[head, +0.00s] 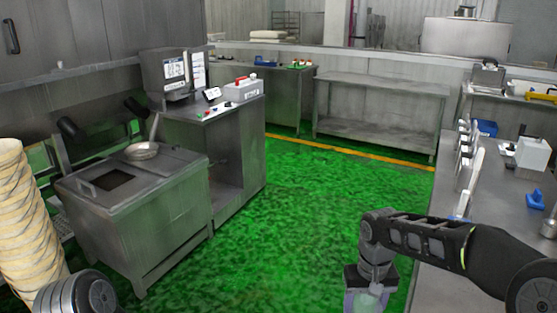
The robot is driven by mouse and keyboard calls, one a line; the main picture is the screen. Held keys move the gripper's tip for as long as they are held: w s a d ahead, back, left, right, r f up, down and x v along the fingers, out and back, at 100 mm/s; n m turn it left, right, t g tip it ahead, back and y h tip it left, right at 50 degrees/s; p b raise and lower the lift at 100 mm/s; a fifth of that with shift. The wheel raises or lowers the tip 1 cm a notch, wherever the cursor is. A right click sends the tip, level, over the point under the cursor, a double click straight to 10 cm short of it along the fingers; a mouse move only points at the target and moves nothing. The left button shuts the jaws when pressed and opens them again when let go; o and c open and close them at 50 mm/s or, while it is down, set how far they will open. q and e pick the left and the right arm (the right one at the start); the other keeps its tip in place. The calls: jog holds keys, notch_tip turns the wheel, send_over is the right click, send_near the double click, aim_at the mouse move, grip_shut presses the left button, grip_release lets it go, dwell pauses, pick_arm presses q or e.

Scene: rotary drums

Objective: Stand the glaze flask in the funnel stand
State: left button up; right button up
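My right arm comes in from the right, and its gripper (368,291) points down over the green floor, left of the right-hand counter. A pale, translucent greenish vessel, which looks like the glaze flask (367,302), is between its fingers, cut off by the bottom edge. The gripper appears shut on it. Of my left arm only a dark rounded link shows at the bottom left; its gripper is out of view. I cannot pick out the funnel stand for sure among the small items on the right-hand counter.
The right-hand steel counter (440,240) carries white upright pieces, a white box (533,153) and blue items. An empty steel table (380,92) is at the back. The green floor between is clear.

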jog(key=shift+f, duration=0.1)
notch_tip(320, 180, up, 7)
jog(key=p, duration=0.3)
jog(key=shift+f, duration=0.2)
jog(key=shift+s+f, duration=0.1)
jog(key=shift+f, duration=0.15)
notch_tip(320, 180, down, 6)
jog(key=b, duration=0.3)
jog(key=shift+f, duration=0.1)
notch_tip(320, 180, up, 7)
jog(key=p, duration=0.3)
jog(key=shift+f, duration=0.1)
notch_tip(320, 180, down, 7)
jog(key=b, duration=0.3)
